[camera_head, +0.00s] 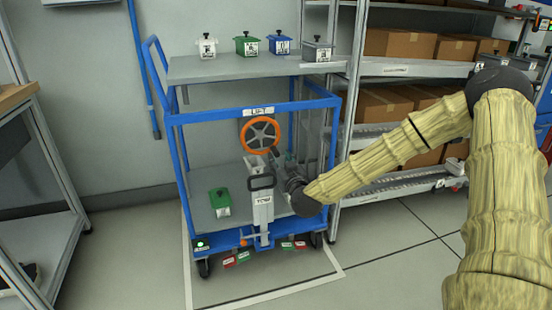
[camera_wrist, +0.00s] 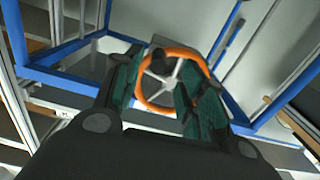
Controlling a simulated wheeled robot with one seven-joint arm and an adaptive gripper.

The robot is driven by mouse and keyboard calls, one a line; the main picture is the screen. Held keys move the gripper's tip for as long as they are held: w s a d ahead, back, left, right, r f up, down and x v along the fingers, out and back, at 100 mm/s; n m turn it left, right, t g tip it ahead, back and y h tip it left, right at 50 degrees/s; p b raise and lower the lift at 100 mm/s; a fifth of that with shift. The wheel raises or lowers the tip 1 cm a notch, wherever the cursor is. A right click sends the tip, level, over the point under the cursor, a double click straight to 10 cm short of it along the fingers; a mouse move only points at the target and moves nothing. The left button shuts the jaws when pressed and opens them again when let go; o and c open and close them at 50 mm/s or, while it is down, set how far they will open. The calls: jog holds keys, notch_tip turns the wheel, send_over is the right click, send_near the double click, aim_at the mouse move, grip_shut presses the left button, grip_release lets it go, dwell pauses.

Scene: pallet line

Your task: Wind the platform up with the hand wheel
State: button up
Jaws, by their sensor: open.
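The orange hand wheel (camera_head: 247,128) with grey spokes stands upright on the blue cart, below a LIFT label (camera_head: 260,112). It also shows in the wrist view (camera_wrist: 143,91), with a dark knob near its top. My gripper (camera_head: 279,160) is at the wheel's lower right in the head view. In the wrist view my gripper (camera_wrist: 160,85) is open, its green-padded fingers in front of the wheel's left and right sides. I cannot tell whether they touch it. A flat grey platform (camera_head: 215,70) tops the cart.
White (camera_head: 207,47), green (camera_head: 247,45), blue (camera_head: 279,44) and grey (camera_head: 318,50) boxes stand along the top. A green box (camera_head: 220,203) sits on the lower deck. A TOW handle (camera_head: 262,205) rises in front. Racking with cartons (camera_head: 400,43) stands at right.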

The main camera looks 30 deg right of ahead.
aim_at(278, 157)
jog(key=shift+b+x, duration=0.6)
jog(key=shift+x, duration=1.9)
grip_shut()
